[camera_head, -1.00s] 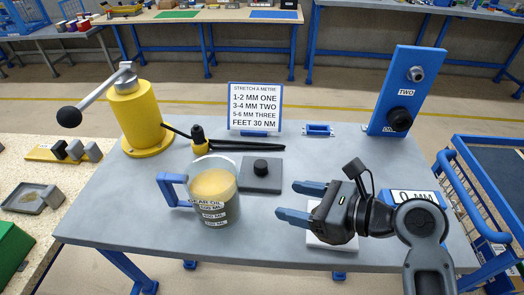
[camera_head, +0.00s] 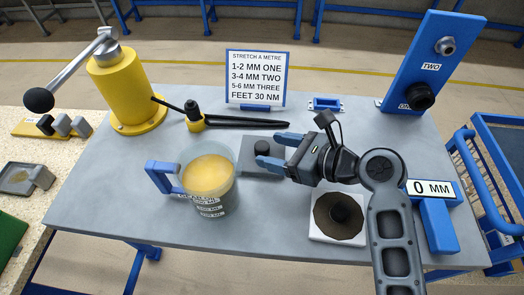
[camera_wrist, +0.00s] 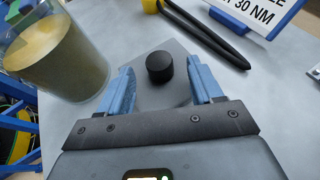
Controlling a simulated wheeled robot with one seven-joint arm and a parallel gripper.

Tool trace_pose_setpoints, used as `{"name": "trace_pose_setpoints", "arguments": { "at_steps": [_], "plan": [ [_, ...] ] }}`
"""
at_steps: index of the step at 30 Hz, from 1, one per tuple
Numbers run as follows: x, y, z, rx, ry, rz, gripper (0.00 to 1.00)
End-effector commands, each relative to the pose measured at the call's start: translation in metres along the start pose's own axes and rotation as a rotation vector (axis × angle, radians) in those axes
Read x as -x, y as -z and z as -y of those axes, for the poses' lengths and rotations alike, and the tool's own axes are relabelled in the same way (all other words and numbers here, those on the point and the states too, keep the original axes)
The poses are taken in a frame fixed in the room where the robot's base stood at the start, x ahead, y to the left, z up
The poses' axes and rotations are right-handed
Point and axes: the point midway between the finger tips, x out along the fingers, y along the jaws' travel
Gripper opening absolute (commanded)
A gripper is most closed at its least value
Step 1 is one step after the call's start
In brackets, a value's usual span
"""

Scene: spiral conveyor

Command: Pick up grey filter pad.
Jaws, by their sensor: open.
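The grey filter pad (camera_head: 247,160) is a flat square plate with a black round knob (camera_head: 262,147) on top. It lies on the grey table right of the oil jug, partly hidden by my gripper in the head view. My gripper (camera_head: 267,149) is open above the pad, its blue fingers on either side of the knob. In the wrist view the pad (camera_wrist: 178,62) lies between and beyond the open fingers (camera_wrist: 161,78), and the knob (camera_wrist: 159,66) stands between the fingertips. I see no clear contact with it.
A gear oil jug (camera_head: 209,187) stands close left of the pad. A black-handled tool (camera_head: 240,122) lies behind it. A 0 MM block (camera_head: 435,215) stands right of that.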

Motion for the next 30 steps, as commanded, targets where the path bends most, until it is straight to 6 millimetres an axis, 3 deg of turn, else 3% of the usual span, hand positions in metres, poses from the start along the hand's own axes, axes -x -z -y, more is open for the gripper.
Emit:
{"name": "trace_pose_setpoints", "arguments": {
  "at_steps": [6,14,30],
  "plan": [
    [-0.023,0.0,0.0,0.0,-0.001,0.0,0.65],
    [-0.024,0.0,0.0,0.0,0.0,0.001,0.64],
    [-0.024,0.0,0.0,0.0,0.0,0.0,0.12]
  ]
}}
